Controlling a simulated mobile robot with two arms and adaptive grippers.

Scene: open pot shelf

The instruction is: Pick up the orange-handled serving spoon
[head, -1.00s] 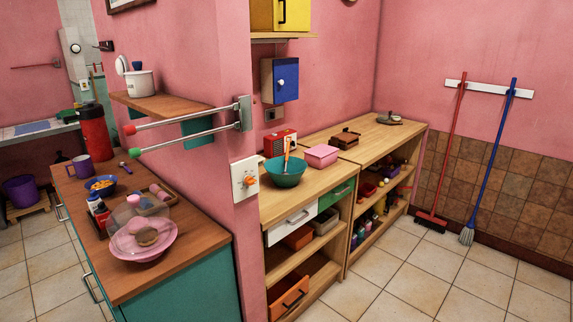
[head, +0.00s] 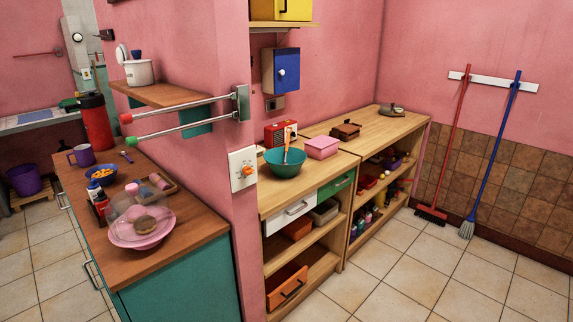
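An orange-handled utensil (head: 287,139), which looks like the serving spoon, stands tilted in a teal bowl (head: 285,164). Only its handle shows; its lower end is hidden inside the bowl. The bowl sits on the wooden top of the low open shelf (head: 267,196), just beyond the end of the pink wall. Neither of my grippers is in view.
A red radio (head: 281,131) stands behind the bowl and a pink box (head: 322,147) to its right. The pink wall's end with a dial switch (head: 243,168) stands close on the left. A wooden counter (head: 190,242) fills the left. Tiled floor (head: 400,265) lies open at right.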

